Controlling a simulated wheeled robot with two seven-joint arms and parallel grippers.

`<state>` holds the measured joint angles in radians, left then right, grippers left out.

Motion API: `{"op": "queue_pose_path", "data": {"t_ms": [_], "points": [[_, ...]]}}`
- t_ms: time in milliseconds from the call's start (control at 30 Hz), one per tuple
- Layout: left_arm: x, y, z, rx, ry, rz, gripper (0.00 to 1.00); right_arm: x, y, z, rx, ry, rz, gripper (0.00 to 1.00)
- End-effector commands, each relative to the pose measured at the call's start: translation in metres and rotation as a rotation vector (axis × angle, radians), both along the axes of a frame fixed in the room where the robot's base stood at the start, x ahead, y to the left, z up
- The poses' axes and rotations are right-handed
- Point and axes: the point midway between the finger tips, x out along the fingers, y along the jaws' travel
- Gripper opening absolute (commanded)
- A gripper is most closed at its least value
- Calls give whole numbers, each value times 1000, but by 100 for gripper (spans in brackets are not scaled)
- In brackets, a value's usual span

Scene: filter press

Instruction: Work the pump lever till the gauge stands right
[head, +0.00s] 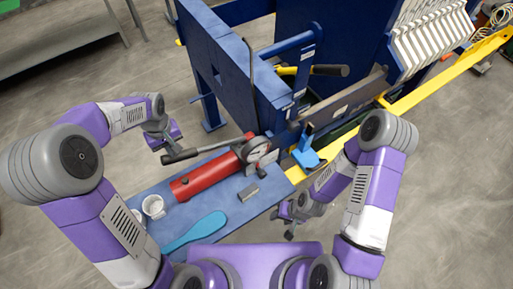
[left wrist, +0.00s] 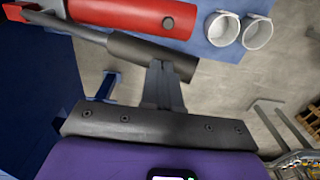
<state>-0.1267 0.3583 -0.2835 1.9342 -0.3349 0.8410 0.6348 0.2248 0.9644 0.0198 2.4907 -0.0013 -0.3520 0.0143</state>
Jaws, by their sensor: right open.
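The red pump (head: 208,177) lies on the blue bench and also shows in the left wrist view (left wrist: 135,15). Its lever has a dark grip (head: 180,156) sticking out to the left. A round white gauge (head: 257,149) sits at the pump's right end; its reading is too small to tell. My left gripper (head: 170,147) is at the lever's outer end. In the left wrist view its fingers (left wrist: 162,72) are together, with their tips overlapping the dark grip (left wrist: 150,55); contact is unclear. My right gripper (head: 290,234) is open and empty beside the bench's right end.
Two white cups (head: 153,206), a blue spatula-like tool (head: 196,231) and a small grey block (head: 248,193) lie on the bench (head: 225,198). The blue press frame (head: 232,75) with yellow rails stands behind. A grey table (head: 60,45) is at upper left.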

Motion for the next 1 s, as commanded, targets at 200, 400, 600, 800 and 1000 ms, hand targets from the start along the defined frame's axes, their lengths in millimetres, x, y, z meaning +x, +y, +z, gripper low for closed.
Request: {"op": "queue_pose_path", "data": {"t_ms": [200, 400, 600, 800, 1000], "points": [[-3, 3, -29, 0, 2, 0, 0, 0, 0, -23, 0, 0, 0, 50], [-5, 7, -57, -1, 1, 0, 0, 0, 0, -46, 0, 0, 0, 50], [-7, 10, -85, -1, 2, 0, 0, 0, 0, -67, 0, 0, 0, 50], [-8, 12, -99, -2, 2, -2, 0, 0, 0, -77, 0, 1, 0, 50], [-6, 10, -76, -2, -1, -2, 0, 0, 0, -58, 0, 0, 0, 50]]}}
